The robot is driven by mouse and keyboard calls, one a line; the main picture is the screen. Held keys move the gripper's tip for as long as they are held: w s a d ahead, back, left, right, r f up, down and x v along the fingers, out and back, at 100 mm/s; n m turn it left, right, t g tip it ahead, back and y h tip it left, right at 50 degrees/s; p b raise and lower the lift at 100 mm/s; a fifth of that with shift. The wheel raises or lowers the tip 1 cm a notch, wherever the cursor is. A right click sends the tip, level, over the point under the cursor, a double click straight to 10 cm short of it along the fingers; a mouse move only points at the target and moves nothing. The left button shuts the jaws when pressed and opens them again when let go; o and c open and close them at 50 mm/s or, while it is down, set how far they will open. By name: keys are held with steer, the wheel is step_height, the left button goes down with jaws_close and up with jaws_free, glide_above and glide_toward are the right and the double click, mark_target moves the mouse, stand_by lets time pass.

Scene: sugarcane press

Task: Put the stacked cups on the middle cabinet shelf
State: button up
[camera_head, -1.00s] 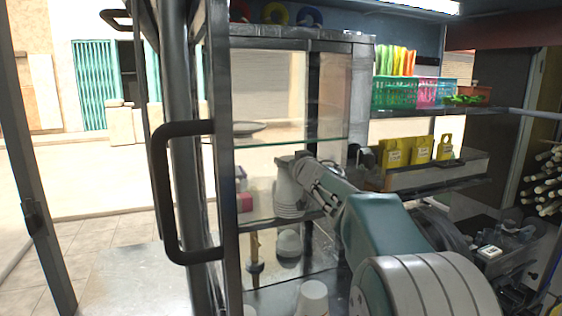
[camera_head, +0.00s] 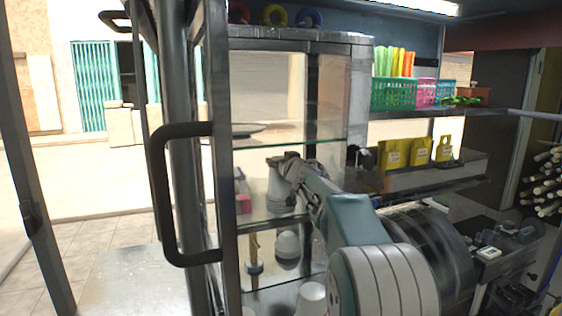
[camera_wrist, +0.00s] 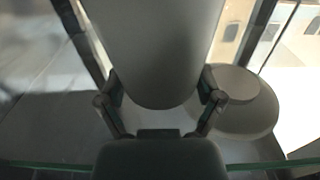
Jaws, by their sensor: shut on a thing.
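In the wrist view the stack (camera_wrist: 155,45) fills the upper middle, between the two fingers of my gripper (camera_wrist: 160,98). The single cups of the stack cannot be told apart.
A plate (camera_head: 250,128) lies on the upper shelf. A pink box (camera_head: 243,203) stands left of the stack. A pale rounded object (camera_head: 288,246) is on the shelf below, with a white cup (camera_head: 311,297) lower down. The cabinet's dark door handle (camera_head: 165,200) is at left.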

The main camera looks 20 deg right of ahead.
steer(key=o, duration=1.1)
steer(key=shift+c, duration=0.2)
steer(key=s, duration=1.2)
steer(key=shift+a, duration=0.1)
